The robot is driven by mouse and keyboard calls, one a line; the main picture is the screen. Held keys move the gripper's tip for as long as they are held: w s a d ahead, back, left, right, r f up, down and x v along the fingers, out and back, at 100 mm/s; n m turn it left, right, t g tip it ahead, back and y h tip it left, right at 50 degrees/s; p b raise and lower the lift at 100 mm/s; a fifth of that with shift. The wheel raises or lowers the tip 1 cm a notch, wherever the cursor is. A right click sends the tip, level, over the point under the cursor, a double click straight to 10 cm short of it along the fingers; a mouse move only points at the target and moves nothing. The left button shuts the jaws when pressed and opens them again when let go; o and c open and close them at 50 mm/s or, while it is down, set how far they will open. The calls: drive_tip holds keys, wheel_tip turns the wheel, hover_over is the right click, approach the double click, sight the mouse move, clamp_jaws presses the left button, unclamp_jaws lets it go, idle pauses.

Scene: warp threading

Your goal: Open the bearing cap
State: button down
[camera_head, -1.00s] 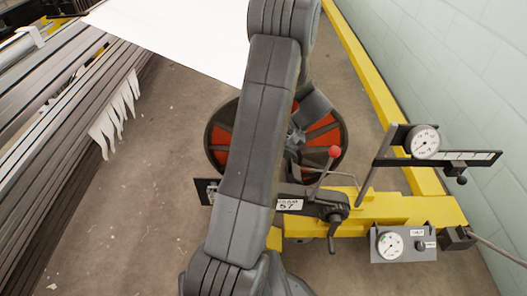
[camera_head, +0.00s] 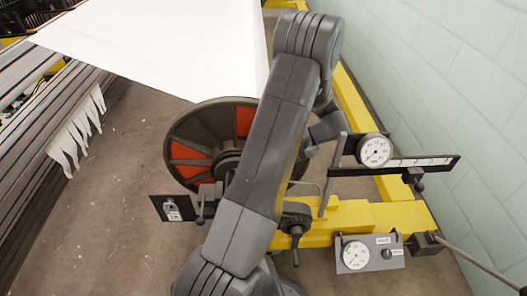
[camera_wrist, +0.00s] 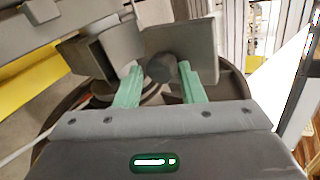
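In the head view my arm covers the middle of the bearing stand, so I cannot make out the bearing cap's position. A dark clamp part with a lever (camera_head: 297,219) shows on the yellow stand just right of my arm. A large beam flange (camera_head: 190,135) with orange panels stands behind. In the wrist view my gripper (camera_wrist: 162,78) has two green fingers on either side of a dark round knob (camera_wrist: 161,68), close to it. I cannot tell whether they touch it. Grey metal plates (camera_wrist: 185,42) lie just beyond. The fingertips are hidden in the head view.
A dial gauge (camera_head: 375,151) on a dark bar and a dial box (camera_head: 369,254) stand at right, by the yellow frame (camera_head: 375,215) and wall. A black labelled plate (camera_head: 160,203) stands left of my arm. White sheet (camera_head: 175,45) spans above. Floor at left is open.

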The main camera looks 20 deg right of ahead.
drive_tip(key=c, duration=2.1)
unclamp_jaws()
drive_tip(key=shift+s+d+f, duration=0.25)
drive_tip(key=shift+d+f, duration=0.1)
drive_tip(key=shift+f, duration=0.2)
drive_tip(key=shift+s+d+f, duration=0.25)
drive_tip(key=shift+d+f, duration=0.1)
drive_tip(key=shift+f, duration=0.2)
drive_tip(key=shift+c, duration=0.2)
drive_tip(key=shift+o, duration=1.3)
drive_tip(key=shift+s+d+f, duration=0.2)
drive_tip(key=shift+d+f, duration=0.2)
drive_tip(key=shift+d, duration=0.2)
drive_tip(key=o, duration=1.1)
drive_tip(key=shift+w+a, duration=0.1)
drive_tip(key=shift+c, duration=0.3)
drive_tip(key=shift+r, duration=0.1)
drive_tip(key=shift+c, duration=0.4)
drive_tip(key=shift+r, duration=0.2)
drive_tip(key=shift+c, duration=0.4)
wheel_tip(320, 180, up, 10)
drive_tip(key=shift+r+p, duration=0.1)
drive_tip(key=shift+p, duration=1.1)
drive_tip(key=c, duration=0.3)
drive_tip(key=shift+c, duration=0.2)
